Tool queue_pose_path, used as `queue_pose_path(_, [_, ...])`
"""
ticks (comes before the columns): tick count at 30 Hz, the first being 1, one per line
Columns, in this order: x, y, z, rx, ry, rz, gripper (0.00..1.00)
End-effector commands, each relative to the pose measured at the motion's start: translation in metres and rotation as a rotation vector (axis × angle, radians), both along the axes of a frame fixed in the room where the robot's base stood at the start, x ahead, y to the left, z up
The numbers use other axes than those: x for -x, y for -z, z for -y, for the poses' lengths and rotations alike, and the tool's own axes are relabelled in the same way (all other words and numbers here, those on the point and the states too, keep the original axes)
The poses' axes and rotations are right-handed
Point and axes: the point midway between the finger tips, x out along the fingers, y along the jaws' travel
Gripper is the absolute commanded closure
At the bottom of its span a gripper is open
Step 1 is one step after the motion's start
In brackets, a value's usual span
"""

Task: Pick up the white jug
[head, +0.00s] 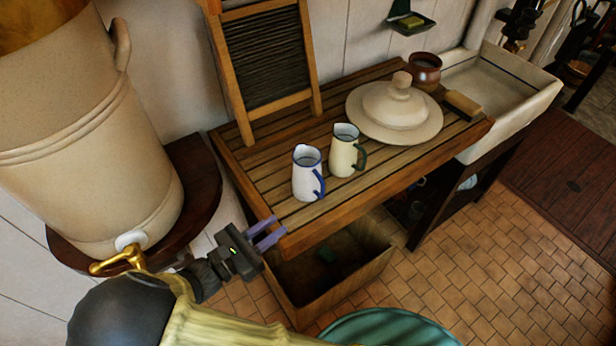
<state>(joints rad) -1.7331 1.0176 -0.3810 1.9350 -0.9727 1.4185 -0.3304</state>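The white jug (306,177) has a blue rim and a blue handle. It stands upright on the slatted wooden draining board (270,168), near its front left part. A cream jug (343,154) with a dark green handle stands close behind it to the right. My gripper (270,233) is at the board's front left corner, to the lower left of the white jug and apart from it. Its two purple fingers are spread with a gap between them, and nothing shows between them.
A washboard (265,65) leans at the back. A lidded beige dish (394,112), a brown pot (425,68) and a brush or block (463,104) are on the right, beside a sink (505,95). A large stoneware urn (85,140) with a brass tap stands left. A wooden crate (335,270) is below.

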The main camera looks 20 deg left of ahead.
Motion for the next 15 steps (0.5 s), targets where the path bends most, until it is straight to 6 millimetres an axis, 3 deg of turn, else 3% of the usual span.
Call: queue_pose_path(15, [-0.074, -0.005, 0.05, 0.003, 0.006, 0.0, 0.79])
